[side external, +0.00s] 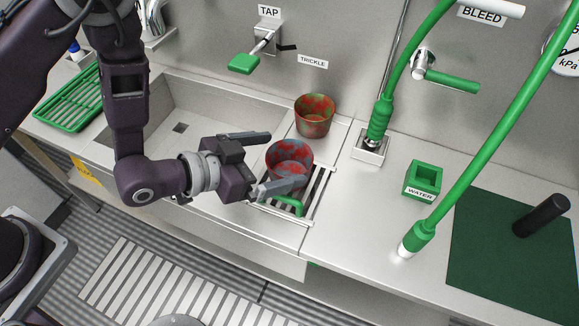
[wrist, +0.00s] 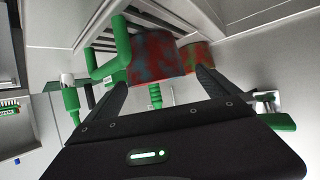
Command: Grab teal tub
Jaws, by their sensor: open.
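The nearer tub (side external: 290,150), mottled red and grey-teal, stands on a slatted rack in the sink counter. It also shows in the wrist view (wrist: 160,55), ahead of the fingers and between their lines. My gripper (side external: 287,160) is open, with one finger on the far left side of this tub and the other crossing in front of its lower part. In the wrist view my gripper (wrist: 162,82) holds nothing. I cannot tell whether a finger touches the tub. A second tub (side external: 314,115), mottled red and green, stands behind; it is partly hidden in the wrist view (wrist: 196,55).
A green handle (side external: 287,203) rises at the rack's front, close to the near finger. The tap with a green lever (side external: 244,63) is above. A green WATER block (side external: 423,180), green hose (side external: 465,165) and dark green mat (side external: 500,265) lie right. The sink basin (side external: 205,110) is empty.

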